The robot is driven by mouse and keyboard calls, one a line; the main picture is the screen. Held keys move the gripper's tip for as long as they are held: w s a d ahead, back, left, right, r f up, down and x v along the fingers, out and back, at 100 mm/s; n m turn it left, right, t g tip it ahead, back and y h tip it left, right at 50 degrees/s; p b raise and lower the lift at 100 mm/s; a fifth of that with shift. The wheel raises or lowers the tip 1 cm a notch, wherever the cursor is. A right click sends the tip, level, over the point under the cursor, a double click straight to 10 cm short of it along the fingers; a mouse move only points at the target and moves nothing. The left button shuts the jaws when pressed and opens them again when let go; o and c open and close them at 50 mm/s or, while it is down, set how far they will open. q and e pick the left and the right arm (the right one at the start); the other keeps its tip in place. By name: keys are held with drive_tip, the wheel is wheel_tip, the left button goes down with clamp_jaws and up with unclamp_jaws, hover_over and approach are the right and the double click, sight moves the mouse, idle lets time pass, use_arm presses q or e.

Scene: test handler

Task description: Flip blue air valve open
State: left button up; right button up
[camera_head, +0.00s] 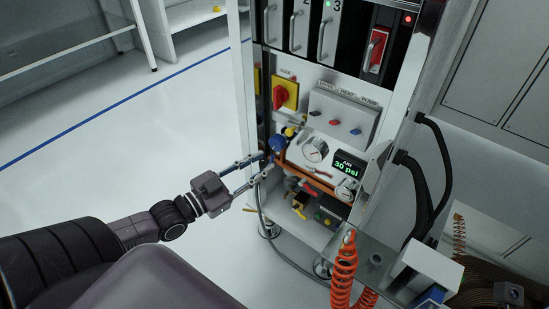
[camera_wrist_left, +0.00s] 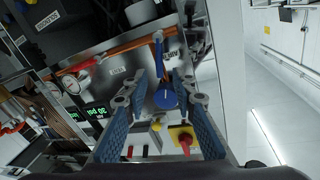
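A blue valve lever (camera_wrist_left: 158,52) sits by the orange pipe in the left wrist view, with a round blue knob (camera_wrist_left: 165,98) close by. In the head view the blue knob (camera_head: 278,144) is at the left end of the orange pipe (camera_head: 318,180). My left gripper (camera_head: 265,164) reaches in from the left with its fingers spread, just left of the pipe. In the left wrist view the open fingers (camera_wrist_left: 160,77) stand either side of the lever and knob area. Whether they touch anything is unclear. The lever is hard to make out in the head view. My right gripper is not visible.
A yellow plate with a red rotary switch (camera_head: 285,94) is above the pipe. Gauges (camera_head: 315,149) and a green 30 psi display (camera_head: 348,168) are to its right. An orange coiled hose (camera_head: 344,272) hangs below. The floor at left is clear.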

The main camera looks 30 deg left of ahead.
sight(273, 162)
use_arm(q)
drive_tip(key=shift+b+x, duration=0.7)
drive_tip(key=shift+x, duration=1.65)
clamp_jaws()
